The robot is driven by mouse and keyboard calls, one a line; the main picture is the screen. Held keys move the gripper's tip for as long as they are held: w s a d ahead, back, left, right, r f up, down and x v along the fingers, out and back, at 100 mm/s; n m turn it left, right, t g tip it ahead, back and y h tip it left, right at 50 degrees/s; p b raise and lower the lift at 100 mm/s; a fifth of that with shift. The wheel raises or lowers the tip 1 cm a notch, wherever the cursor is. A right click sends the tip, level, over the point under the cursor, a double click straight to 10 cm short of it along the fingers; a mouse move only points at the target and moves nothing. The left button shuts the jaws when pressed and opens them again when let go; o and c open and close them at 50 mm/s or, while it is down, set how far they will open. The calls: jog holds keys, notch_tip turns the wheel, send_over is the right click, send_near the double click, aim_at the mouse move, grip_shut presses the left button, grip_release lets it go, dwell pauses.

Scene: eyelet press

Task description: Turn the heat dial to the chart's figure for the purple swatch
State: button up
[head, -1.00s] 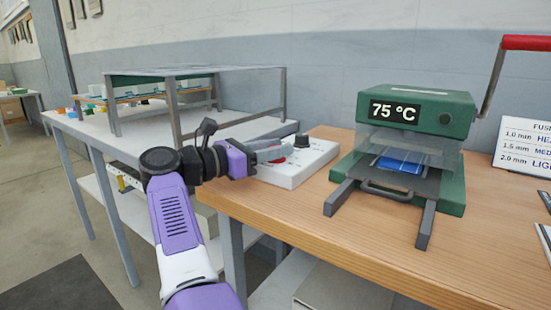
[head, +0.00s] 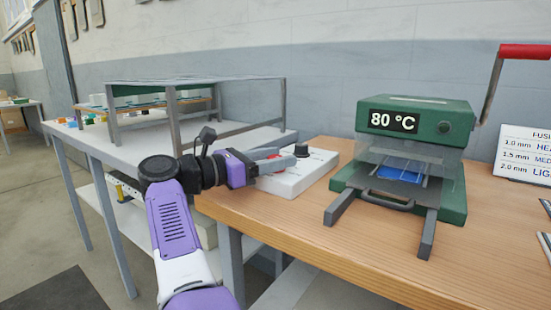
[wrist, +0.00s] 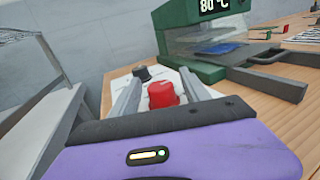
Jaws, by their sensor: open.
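A white control box (head: 290,183) holds a red dial (wrist: 163,95) and a black dial (head: 301,151). The black dial also shows in the wrist view (wrist: 142,73). My gripper (head: 283,160) is open over the box, its two fingers on either side of the red dial. A small gap shows beside the dial, and I cannot tell whether either finger touches it. The green press (head: 415,130) has a display (head: 394,121) reading 80 °C. I see no purple swatch or its chart figure. The dials' labels are too small to read.
A blue sheet (head: 404,170) lies in the press. A white sign (head: 525,153) with thickness lines, cut off, stands at the right. A grey-legged frame (head: 172,118) stands on the white table to the left. Wood between box and press is clear.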

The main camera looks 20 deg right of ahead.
jog(key=shift+a, duration=0.1)
jog(key=shift+p+v, duration=0.5)
jog(key=shift+v, duration=3.35)
